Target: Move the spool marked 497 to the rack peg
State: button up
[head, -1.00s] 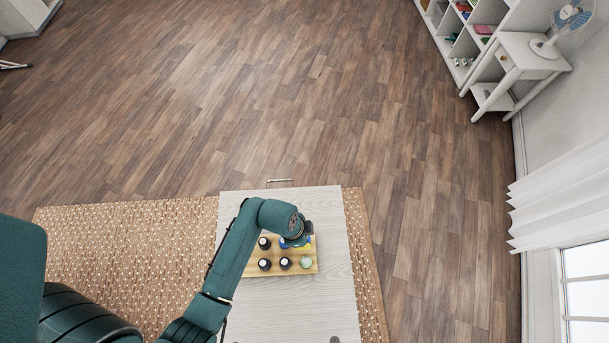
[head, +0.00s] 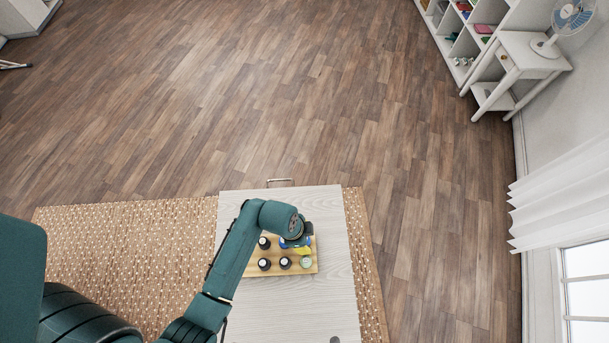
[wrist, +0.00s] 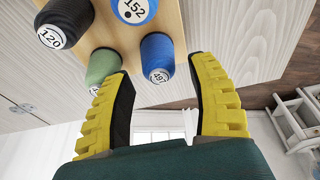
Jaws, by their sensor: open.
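The spool marked 497 (wrist: 157,58) is blue with a white, numbered end. It stands on a wooden board (head: 290,272) on the pale cabinet top. My gripper (wrist: 160,72) has yellow, ribbed fingers with dark pads. It is open, with one finger on each side of the 497 spool in the wrist view. I cannot tell whether either finger touches it. In the head view, my gripper (head: 302,247) is over the right part of the board, and my wrist partly hides the spools there. I cannot make out the rack peg in either view.
A green spool (wrist: 103,65) is close to the left finger. A blue spool marked 152 (wrist: 133,10) and a dark spool marked 120 (wrist: 62,22) stand on the same board. The cabinet top (head: 310,310) is clear in front of the board.

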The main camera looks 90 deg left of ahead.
jog(key=v, duration=1.2)
dwell(0.3)
